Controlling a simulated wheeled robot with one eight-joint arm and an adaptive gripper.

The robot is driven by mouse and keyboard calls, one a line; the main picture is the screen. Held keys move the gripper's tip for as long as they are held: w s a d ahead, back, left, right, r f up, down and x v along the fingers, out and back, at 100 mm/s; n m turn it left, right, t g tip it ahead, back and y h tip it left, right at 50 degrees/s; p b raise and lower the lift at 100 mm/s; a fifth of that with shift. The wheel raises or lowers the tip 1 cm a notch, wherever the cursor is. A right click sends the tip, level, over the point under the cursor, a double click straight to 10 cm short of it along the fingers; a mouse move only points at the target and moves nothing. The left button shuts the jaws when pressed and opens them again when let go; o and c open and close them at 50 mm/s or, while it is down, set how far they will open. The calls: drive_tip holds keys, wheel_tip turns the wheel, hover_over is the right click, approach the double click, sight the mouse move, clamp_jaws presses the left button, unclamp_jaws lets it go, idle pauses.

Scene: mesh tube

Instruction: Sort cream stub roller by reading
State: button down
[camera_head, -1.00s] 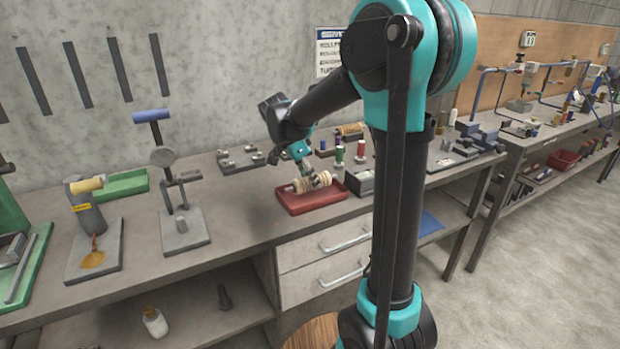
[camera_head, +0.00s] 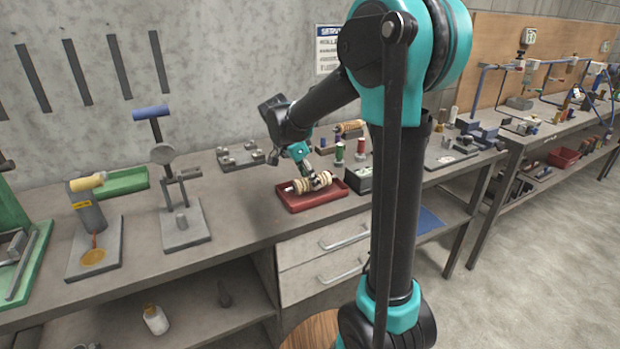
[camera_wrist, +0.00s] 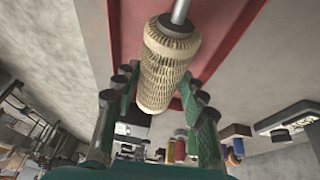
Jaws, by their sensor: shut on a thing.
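The cream stub roller (camera_head: 302,185) has a ribbed, mesh-like cream surface and a metal shaft end. It lies in or just above the red tray (camera_head: 306,203) on the bench; the exact gap cannot be told. In the wrist view the roller (camera_wrist: 168,62) runs lengthwise between the fingers, with the red tray (camera_wrist: 232,50) behind it. My gripper (camera_head: 320,180) is at the roller's right part in the head view and is shut on it. In the wrist view my gripper's green-padded fingers (camera_wrist: 162,112) stand on both sides of the roller. Part of the roller is hidden behind the gripper.
Red and green spools (camera_head: 340,153) stand behind the tray, beside a dark box (camera_head: 360,178). A grey stand with a blue handle (camera_head: 152,114) is at the left. A green tray (camera_head: 122,182) lies by the wall. Bare bench lies left of the red tray.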

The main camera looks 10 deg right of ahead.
drive_tip(key=shift+f, duration=0.65)
idle(0.6)
drive_tip(key=c, duration=0.8)
unclamp_jaws()
drive_tip(key=v, duration=1.1)
drive_tip(key=shift+a+r, duration=0.1)
drive_tip(key=shift+r, duration=3.85)
